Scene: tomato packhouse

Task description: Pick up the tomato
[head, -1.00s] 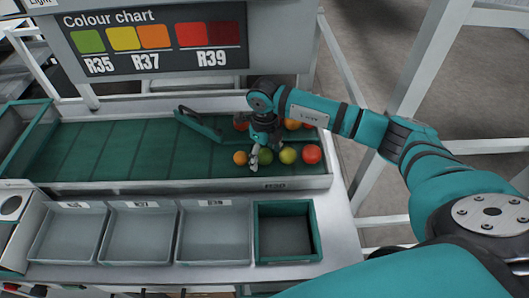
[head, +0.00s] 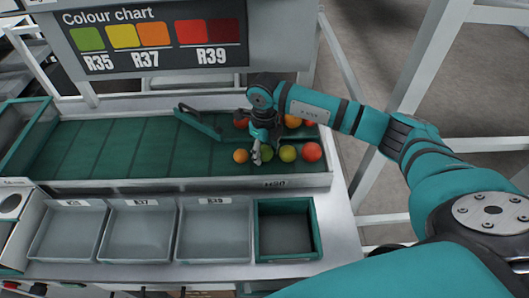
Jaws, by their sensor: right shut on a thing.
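My right gripper (head: 258,156) reaches down to the green belt (head: 95,150) near its right end. It is shut on a yellow-green tomato (head: 267,152), which is partly hidden by the fingers. It cannot be told whether this tomato is clear of the belt. A small orange tomato (head: 241,156) lies just left of the gripper. A second yellow-green tomato (head: 288,153) and a red tomato (head: 312,152) lie to the right. More orange and red tomatoes (head: 293,121) lie behind, partly covered by my arm. My left gripper is not in view.
Three grey trays (head: 213,258) and an empty green-rimmed crate (head: 287,259) stand in front of the belt. A slanted green guide bar (head: 200,124) crosses the belt behind the gripper. A colour chart sign (head: 150,40) stands behind. The belt's left part is bare.

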